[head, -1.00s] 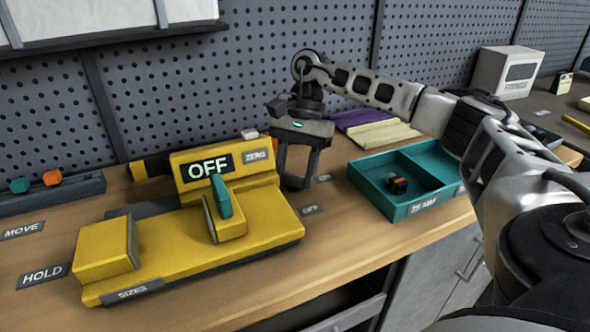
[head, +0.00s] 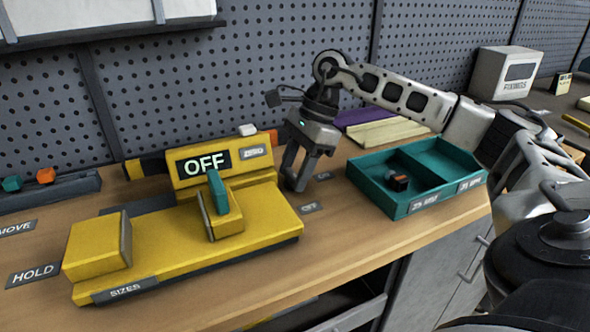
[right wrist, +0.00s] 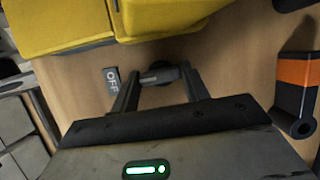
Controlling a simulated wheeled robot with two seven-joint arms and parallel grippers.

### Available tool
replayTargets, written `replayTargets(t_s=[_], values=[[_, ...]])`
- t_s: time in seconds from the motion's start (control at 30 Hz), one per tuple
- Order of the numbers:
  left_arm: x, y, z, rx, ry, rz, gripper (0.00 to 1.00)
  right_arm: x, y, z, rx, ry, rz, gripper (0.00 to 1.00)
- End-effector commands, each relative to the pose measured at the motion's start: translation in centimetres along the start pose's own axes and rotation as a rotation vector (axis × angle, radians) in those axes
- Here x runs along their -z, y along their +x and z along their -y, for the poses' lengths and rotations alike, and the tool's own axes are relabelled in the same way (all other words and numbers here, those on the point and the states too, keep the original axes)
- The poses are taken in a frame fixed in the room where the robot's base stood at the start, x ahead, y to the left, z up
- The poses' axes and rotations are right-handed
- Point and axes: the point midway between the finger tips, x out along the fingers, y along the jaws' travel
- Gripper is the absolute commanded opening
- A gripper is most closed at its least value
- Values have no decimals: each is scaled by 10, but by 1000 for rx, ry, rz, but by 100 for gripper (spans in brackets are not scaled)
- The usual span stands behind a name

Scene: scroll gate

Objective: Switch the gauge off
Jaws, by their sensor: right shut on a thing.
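The yellow gauge (head: 190,244) lies on the bench, with a teal lever (head: 217,192) on its sliding block. Its display (head: 206,162) reads OFF. My right gripper (head: 293,185) is low at the gauge's right end, fingers pointing down. In the right wrist view it is shut on a small dark grey knob (right wrist: 158,75), between the fingertips, close beside the gauge's yellow body (right wrist: 60,22). A small OFF label (right wrist: 112,82) lies on the bench beside the knob. In the head view the fingers hide the knob. My left gripper is not in view.
A teal divided tray (head: 440,209) with a small dark and orange part (head: 398,182) stands to the right. A black and orange bar (head: 137,169) lies behind the gauge. A rack (head: 50,190) stands at the left. The bench's front strip is clear.

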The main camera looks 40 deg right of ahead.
Motion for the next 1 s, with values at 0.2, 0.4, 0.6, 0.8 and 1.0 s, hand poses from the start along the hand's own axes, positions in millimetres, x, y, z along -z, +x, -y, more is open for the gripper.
replayTargets(t_s=[0.2, 0.4, 0.6, 0.8, 1.0], values=[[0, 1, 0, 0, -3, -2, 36, 1, -1, 0, 21, 41, -2, 23], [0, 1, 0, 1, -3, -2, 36, 1, -2, 0, 24, 49, -2, 23], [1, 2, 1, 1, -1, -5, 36, 1, -2, 1, 24, 49, -2, 23], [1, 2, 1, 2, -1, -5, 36, 1, -1, 0, 22, 48, -1, 55], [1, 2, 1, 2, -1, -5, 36, 0, -3, 0, 21, 46, -1, 55]])
